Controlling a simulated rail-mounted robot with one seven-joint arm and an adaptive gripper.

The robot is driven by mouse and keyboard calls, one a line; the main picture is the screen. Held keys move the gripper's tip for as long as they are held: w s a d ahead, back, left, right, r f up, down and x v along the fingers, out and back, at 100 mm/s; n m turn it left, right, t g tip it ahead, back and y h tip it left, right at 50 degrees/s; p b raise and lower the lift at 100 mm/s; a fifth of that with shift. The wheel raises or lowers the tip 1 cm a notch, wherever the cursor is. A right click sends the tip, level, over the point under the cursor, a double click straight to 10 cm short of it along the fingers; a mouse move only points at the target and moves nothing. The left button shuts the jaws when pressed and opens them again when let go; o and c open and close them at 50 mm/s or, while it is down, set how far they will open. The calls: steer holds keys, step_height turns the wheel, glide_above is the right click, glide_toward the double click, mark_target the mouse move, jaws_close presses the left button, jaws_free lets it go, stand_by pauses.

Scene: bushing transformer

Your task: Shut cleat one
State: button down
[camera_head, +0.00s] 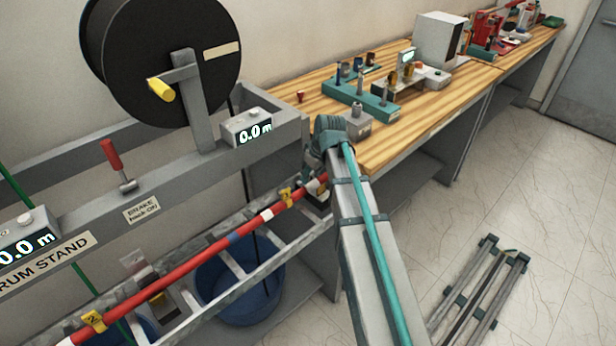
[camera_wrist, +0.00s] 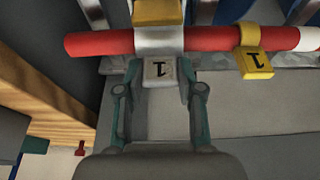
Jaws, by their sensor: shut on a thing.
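In the wrist view, cleat one shows as a grey metal band (camera_wrist: 158,42) across the red cable (camera_wrist: 100,43), with a pale tab (camera_wrist: 158,72) marked 1 on its near side. A yellow block (camera_wrist: 158,11) sits at the band's far side. My gripper (camera_wrist: 161,80) has its two fingers on either side of the pale tab, shut on it. I cannot tell whether the band is latched. In the head view my arm hides the gripper and most of this cleat; the red cable (camera_head: 190,264) runs along the ladder tray from lower left towards it.
The drum stand (camera_head: 190,165) rises behind the tray. A wooden bench (camera_head: 440,103) with tools lies beyond. A blue tub (camera_head: 240,290) is below; a metal frame (camera_head: 480,300) lies on the floor.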

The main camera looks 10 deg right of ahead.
steer(key=shift+s, duration=0.1)
steer(key=c, duration=0.7)
jaws_free()
steer(key=v, duration=1.2)
steer(key=shift+s+d+f, duration=0.15)
steer(key=shift+s, duration=0.05)
